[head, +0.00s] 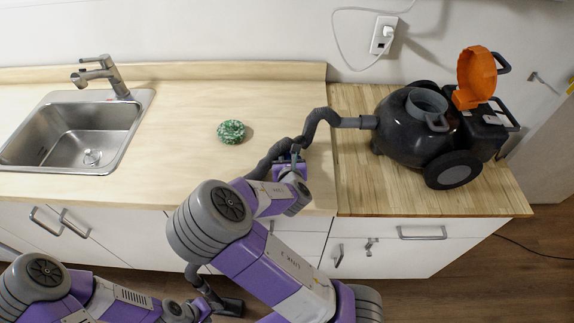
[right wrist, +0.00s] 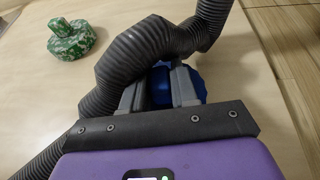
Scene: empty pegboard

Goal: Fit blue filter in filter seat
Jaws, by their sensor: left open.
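The blue filter (right wrist: 161,86) shows in the right wrist view between the fingers of my right gripper (right wrist: 159,94), which appear closed on its narrow raised part. Blue also shows beyond the right finger. The grey hose crosses in front and hides part of it. In the head view, my right gripper (head: 291,165) is by the hose, left of the vacuum, with only a speck of blue visible. The vacuum's round grey opening (head: 428,104), apparently the filter seat, faces up and looks empty. My left gripper (head: 200,307) is open and low at the bottom edge, in front of the cabinets.
The black vacuum (head: 400,125) stands on the right counter with its orange lid (head: 476,76) raised. Its hose (head: 312,127) runs left past my right gripper. A sink (head: 60,153) is farther left.

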